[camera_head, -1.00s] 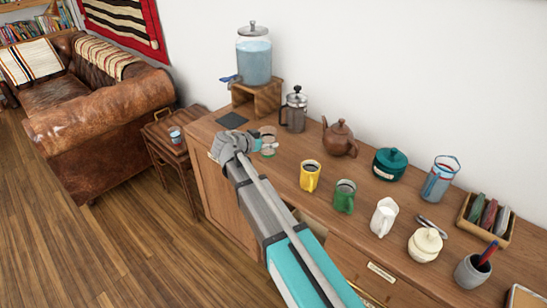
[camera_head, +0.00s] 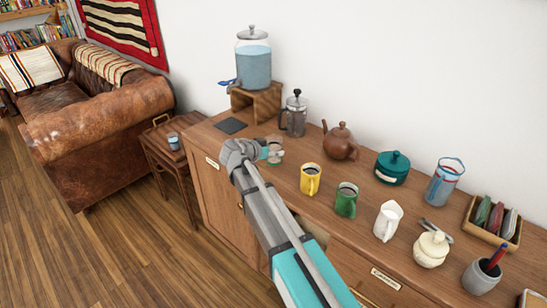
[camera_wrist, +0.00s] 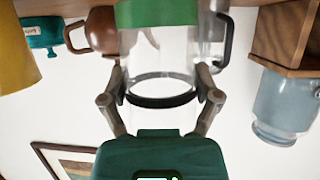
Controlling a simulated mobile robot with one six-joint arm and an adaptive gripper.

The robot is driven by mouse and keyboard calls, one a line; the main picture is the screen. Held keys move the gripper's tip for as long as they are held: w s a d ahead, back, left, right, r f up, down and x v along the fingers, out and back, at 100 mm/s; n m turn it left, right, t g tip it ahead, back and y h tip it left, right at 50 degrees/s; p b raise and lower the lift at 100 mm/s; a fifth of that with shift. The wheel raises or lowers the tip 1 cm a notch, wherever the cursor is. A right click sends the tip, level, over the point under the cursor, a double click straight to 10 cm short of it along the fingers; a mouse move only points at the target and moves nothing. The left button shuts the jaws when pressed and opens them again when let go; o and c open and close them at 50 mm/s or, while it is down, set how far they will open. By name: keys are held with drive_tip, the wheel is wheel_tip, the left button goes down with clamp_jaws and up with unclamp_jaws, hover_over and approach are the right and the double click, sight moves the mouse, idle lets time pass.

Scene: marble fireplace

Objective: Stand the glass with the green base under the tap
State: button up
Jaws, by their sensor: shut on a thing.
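The glass with the green base (camera_wrist: 158,14) is between the two fingers of my gripper (camera_wrist: 160,95) in the upside-down wrist view. Its clear wall (camera_wrist: 158,58) lies between the fingertips. In the head view the glass (camera_head: 275,152) shows partly beside my gripper (camera_head: 262,153), over the left part of the cabinet top. The tap with its blue lever (camera_head: 229,82) sits low on the left of the water dispenser (camera_head: 254,62). A dark square mat (camera_head: 230,126) lies below the tap. The glass is in front and to the right of the mat.
The dispenser stands on a wooden stand (camera_head: 265,103). A French press (camera_head: 294,117) and a brown teapot (camera_head: 341,143) stand to its right. The cabinet top around the mat looks clear.

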sight(269, 156)
drive_tip(key=shift+f+b, duration=1.05)
drive_tip(key=shift+f, duration=0.25)
drive_tip(key=shift+f, duration=0.25)
drive_tip(key=o, duration=1.1)
drive_tip(key=shift+d+r, duration=0.1)
drive_tip(key=p+v, duration=0.5)
drive_tip(key=v, duration=0.9)
drive_tip(key=shift+r, duration=0.2)
drive_tip(key=shift+w, duration=0.15)
